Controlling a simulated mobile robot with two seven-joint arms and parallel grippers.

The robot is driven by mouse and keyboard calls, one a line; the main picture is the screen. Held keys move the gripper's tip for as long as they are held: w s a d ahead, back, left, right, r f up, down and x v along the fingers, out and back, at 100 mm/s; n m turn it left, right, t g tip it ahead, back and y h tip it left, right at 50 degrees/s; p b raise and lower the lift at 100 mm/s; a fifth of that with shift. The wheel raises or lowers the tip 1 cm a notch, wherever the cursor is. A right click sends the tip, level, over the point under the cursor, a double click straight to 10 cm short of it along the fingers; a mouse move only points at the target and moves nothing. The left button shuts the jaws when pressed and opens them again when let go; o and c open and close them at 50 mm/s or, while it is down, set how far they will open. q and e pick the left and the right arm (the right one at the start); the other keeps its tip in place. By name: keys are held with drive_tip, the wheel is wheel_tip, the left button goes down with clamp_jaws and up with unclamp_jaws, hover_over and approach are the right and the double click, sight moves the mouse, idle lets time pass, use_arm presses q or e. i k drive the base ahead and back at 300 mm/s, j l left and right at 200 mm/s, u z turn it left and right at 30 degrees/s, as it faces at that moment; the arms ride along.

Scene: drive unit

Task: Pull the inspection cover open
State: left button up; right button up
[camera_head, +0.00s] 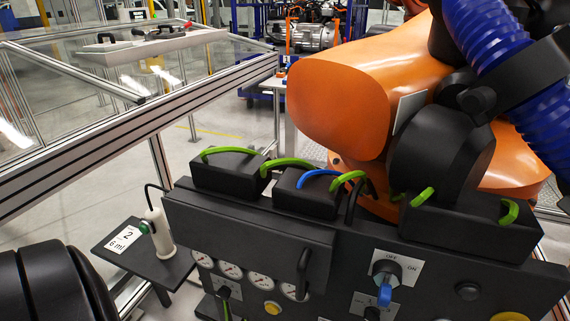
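The inspection cover looks to be the dark flat panel (235,237) on the left part of the black drive unit, above a row of round gauges. A black upright bar handle (303,274) sits near its right end. The panel stands proud of the unit's front; I cannot tell whether it is fully closed. No gripper fingers show in this view, and nothing touches the handle. A rounded black shape in the bottom left corner may be part of my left arm.
Right of the handle are an ON/OFF switch with a blue knob (385,292) and other controls. Green and blue cables (320,175) loop along the unit's top. A small shelf (135,262) holds a pale bottle (159,233). A large orange robot arm (345,100) stands behind; a glass-topped frame is left.

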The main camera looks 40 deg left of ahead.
sight(302, 262)
drive_tip(key=k+l+u, duration=0.1)
drive_tip(key=u, duration=1.05)
